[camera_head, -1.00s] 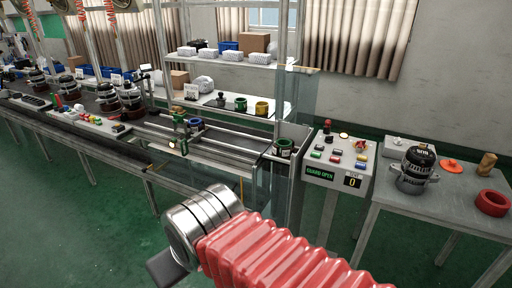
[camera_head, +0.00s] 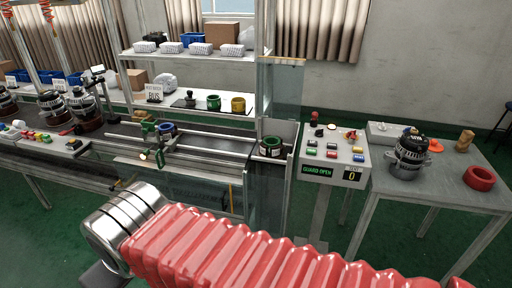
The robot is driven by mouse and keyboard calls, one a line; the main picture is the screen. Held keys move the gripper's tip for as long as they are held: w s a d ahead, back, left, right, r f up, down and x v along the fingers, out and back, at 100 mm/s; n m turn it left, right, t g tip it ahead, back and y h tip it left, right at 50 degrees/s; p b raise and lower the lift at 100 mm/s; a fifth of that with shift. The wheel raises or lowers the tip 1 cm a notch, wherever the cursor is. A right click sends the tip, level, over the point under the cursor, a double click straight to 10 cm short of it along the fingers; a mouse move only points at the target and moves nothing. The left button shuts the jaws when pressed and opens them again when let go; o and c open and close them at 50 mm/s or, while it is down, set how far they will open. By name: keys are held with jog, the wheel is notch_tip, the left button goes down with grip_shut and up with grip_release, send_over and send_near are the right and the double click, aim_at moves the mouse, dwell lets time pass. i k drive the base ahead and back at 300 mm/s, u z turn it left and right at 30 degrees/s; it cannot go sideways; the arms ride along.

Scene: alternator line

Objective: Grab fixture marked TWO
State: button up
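No marking TWO is readable on any fixture. Ring-shaped parts that may be fixtures are a green one (camera_head: 213,102) and a yellow one (camera_head: 238,104) on the lower shelf, a blue one (camera_head: 168,129) by the conveyor rails, and a dark green one with a pale label (camera_head: 270,147) in the open guarded bay. The label on that last one is too small to read. My arm, in a red ribbed sleeve with a metal joint, crosses the bottom of the view. My gripper's fingertips do not show. The arm is well in front of the line, apart from all these parts.
A control box (camera_head: 334,159) reads GUARD OPEN and 0. A grey table (camera_head: 432,184) at right holds an alternator (camera_head: 411,152) and a red ring (camera_head: 479,178). A clear guard panel (camera_head: 279,95) stands beside the bay. Green floor is free in front.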

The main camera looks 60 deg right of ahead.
aim_at(277, 152)
jog(key=z, duration=0.2)
jog(key=i, duration=0.8)
jog(key=z, duration=0.85)
jog(key=i, duration=0.8)
jog(key=z, duration=0.45)
